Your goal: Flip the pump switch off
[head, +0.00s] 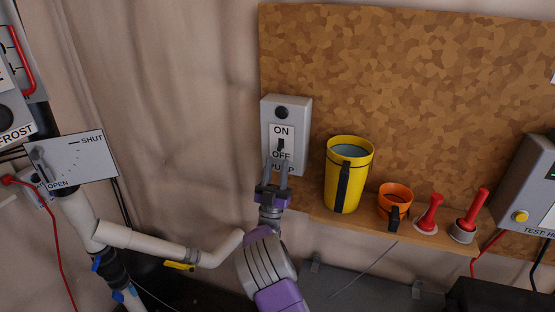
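The pump switch (303,108) is a grey box on the wooden board, with a dark round knob or light at its top and a white plate marked ON above OFF, with PUMP below. A small dark toggle (281,146) shows between the two words; its exact tilt is hard to tell. My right gripper (276,162) is in front of the lower part of the box, fingers pointing up, just below the toggle. Its two fingers are apart with nothing visible between them, and they partly cover the PUMP label. Whether they touch the box is unclear. My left gripper is out of view.
A shelf (445,240) right of my gripper holds a yellow mug (361,155), an orange cup (394,190) and two red-handled items (430,214). A grey box with a yellow button (521,216) is at far right. White pipes and an OPEN/SHUT plate (82,163) stand left.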

